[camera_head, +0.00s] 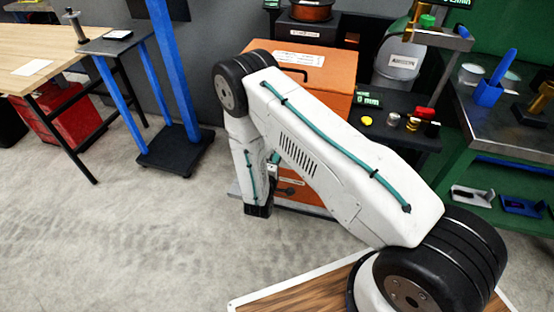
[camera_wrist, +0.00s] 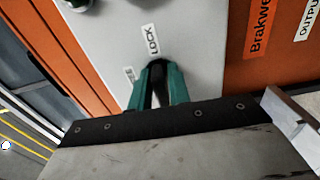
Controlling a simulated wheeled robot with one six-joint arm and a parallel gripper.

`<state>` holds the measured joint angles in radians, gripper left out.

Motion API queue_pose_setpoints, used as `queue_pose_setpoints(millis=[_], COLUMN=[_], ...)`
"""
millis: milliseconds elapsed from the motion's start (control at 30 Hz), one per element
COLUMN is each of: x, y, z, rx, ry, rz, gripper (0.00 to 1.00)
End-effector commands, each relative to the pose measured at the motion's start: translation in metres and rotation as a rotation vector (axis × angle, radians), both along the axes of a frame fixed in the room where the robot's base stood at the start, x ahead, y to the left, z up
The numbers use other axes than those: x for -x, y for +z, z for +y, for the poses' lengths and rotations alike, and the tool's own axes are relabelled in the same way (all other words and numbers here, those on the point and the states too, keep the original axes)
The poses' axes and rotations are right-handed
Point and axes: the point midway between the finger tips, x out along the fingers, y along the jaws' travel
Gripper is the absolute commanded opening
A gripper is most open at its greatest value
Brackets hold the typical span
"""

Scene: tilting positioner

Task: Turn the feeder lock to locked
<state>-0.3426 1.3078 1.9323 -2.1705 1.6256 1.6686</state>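A pale grey panel (camera_wrist: 105,25) fills the upper middle of the wrist view, on an orange cabinet face. It carries a "LOCK" label (camera_wrist: 152,40) and a smaller label (camera_wrist: 129,74), partly hidden and unreadable. My gripper (camera_wrist: 158,68) reaches the panel just below the "LOCK" label, its two teal fingers close together. Dark shapes lie between the fingers; I cannot tell whether they are finger pads or the lock's knob. The feeder lock is not clearly seen. In the head view, my arm hides most of the front of the orange cabinet (camera_head: 325,72).
Orange cabinet face with a "Brakwe…" label (camera_wrist: 262,25) lies right of the panel. In the head view, a black shelf with small knobs (camera_head: 393,120) is right of my arm, a blue-posted stand (camera_head: 175,150) left. The floor (camera_head: 120,240) at front left is clear.

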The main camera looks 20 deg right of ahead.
Motion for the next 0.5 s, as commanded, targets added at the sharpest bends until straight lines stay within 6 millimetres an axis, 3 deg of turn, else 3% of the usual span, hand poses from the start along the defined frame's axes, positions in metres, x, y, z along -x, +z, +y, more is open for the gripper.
queue_pose_setpoints(millis=[333, 500], x=[0.001, 0.016], y=[0.000, 0.000], z=[0.001, 0.013], rx=[0.001, 0.002], ry=[-0.001, 0.003], rz=[0.001, 0.002], gripper=[0.34, 0.34])
